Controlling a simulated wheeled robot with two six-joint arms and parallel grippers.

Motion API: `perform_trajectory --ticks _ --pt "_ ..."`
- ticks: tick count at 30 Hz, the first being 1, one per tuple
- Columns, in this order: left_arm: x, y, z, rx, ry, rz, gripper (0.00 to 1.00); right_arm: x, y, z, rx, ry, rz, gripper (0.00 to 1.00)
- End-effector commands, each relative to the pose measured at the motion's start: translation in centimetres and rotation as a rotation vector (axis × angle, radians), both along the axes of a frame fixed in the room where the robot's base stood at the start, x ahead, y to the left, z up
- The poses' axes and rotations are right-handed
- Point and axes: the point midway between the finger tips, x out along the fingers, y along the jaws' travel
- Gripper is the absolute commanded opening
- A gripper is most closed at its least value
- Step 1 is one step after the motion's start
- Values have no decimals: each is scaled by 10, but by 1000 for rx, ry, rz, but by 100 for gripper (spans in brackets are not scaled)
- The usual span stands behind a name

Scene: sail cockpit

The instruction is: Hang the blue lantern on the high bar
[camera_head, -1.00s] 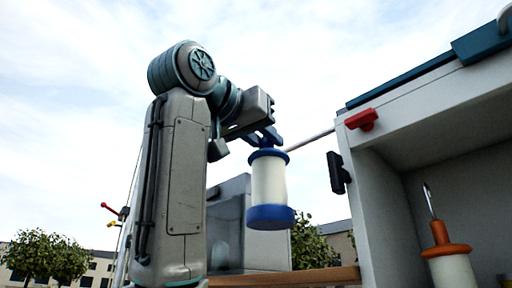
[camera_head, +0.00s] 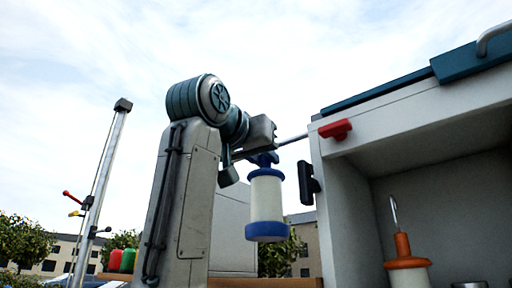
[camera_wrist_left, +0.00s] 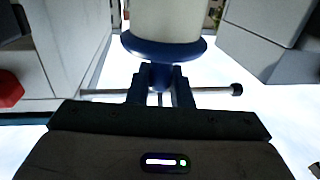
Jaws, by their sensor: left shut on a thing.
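The blue lantern (camera_head: 266,205) has a white body with blue top and base rims. It hangs upright below my left gripper (camera_head: 262,157), which is shut on its top. In the left wrist view the lantern (camera_wrist_left: 168,22) fills the upper middle, and my left gripper (camera_wrist_left: 160,85) holds its blue top. A thin grey bar (camera_head: 293,139) runs out from the cabinet side towards the lantern top. In the left wrist view the bar (camera_wrist_left: 212,91) crosses level with the fingers and ends in a dark knob. I cannot tell whether the lantern touches it. My right gripper is out of view.
A white cabinet (camera_head: 345,160) stands at right, with a red fitting (camera_head: 335,130) and a black bracket (camera_head: 308,183) near the bar. An orange-topped lantern (camera_head: 407,262) with an upright hook is inside it. A pole (camera_head: 100,190) stands at left. Open sky lies above.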

Motion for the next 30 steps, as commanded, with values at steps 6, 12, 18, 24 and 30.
perform_trajectory --ticks 6,12,18,24,30 --pt "14 -11 2 0 1 0 0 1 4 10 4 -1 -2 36" --pt "25 -18 -5 1 -2 0 0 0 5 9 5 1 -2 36" --pt "24 -18 -18 0 -2 0 0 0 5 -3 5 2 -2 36" --pt "24 -18 -22 0 -2 0 0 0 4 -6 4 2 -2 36" --pt "24 -18 -21 -1 -2 0 0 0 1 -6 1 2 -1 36"
